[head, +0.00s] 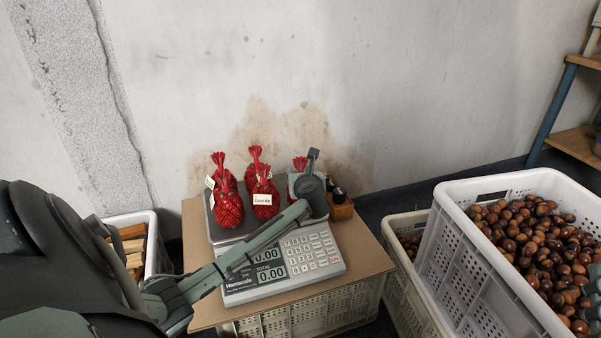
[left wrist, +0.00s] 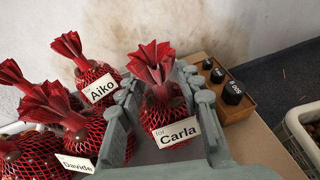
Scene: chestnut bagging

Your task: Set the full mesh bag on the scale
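A red mesh bag labelled Carla (left wrist: 163,100) is between the two fingers of my left gripper (left wrist: 160,110) in the left wrist view. I cannot tell whether the fingers press on it or only flank it. In the head view its red top (head: 299,163) shows behind my left gripper (head: 312,185), at the right side of the scale (head: 285,262); its bottom is hidden. Other full red bags stand on the pan: one at the left (head: 227,206), one labelled Davide (head: 263,199), and one behind, labelled Aiko (left wrist: 95,80). The scale display reads 0.00.
Dark weights in a wooden block (head: 340,205) stand close to the right of the Carla bag. A white crate of chestnuts (head: 480,290) stands at the right, with part of my right arm at the picture's edge. Another crate (head: 152,245) is at the left. The wall is behind.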

